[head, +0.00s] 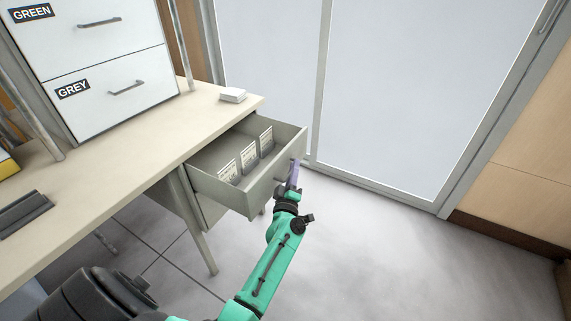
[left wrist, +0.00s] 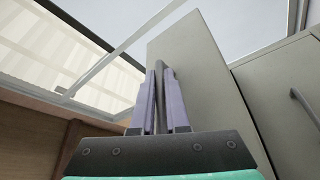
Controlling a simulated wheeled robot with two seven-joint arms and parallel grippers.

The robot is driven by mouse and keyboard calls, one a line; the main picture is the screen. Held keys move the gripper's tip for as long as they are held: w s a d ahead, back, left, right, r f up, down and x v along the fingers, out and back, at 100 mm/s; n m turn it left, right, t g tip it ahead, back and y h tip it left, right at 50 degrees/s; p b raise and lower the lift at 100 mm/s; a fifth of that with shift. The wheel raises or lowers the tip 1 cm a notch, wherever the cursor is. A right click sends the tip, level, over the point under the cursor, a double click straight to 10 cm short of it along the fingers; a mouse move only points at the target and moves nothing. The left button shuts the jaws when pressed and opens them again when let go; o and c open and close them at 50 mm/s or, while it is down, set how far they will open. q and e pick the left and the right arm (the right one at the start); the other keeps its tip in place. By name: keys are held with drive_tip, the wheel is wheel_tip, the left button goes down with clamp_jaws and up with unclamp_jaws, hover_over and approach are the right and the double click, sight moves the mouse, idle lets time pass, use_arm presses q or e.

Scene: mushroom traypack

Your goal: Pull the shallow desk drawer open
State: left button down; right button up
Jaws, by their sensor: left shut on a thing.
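The shallow desk drawer (head: 226,194) is pulled well out from under the desktop in the head view. Several small white labelled cards (head: 249,158) stand inside it. My left gripper (head: 293,176) is at the drawer's front, outside the box. In the left wrist view, its two purple fingers (left wrist: 160,98) are shut on the grey drawer handle (left wrist: 159,68), against the plain grey drawer front (left wrist: 200,62). The fingers partly hide the handle. My right gripper is in neither view.
The beige desk (head: 130,150) carries a white cabinet (head: 100,55) marked GREEN and GREY, and a small white stack (head: 233,95). Another front with a handle (left wrist: 300,104) is at right in the left wrist view. Glazed panels (head: 400,90) stand beyond; the floor (head: 400,260) at right is clear.

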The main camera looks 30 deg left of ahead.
use_arm(q)
drive_tip(key=shift+d+r, duration=0.1)
drive_tip(key=shift+d, duration=1.4)
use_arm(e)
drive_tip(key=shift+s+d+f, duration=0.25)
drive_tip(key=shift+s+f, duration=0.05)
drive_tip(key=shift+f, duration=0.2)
use_arm(q)
drive_tip(key=c, duration=1.2)
unclamp_jaws()
drive_tip(key=shift+w, duration=0.1)
drive_tip(key=p+v, duration=0.1)
drive_tip(key=v, duration=1.3)
drive_tip(key=shift+s, duration=0.3)
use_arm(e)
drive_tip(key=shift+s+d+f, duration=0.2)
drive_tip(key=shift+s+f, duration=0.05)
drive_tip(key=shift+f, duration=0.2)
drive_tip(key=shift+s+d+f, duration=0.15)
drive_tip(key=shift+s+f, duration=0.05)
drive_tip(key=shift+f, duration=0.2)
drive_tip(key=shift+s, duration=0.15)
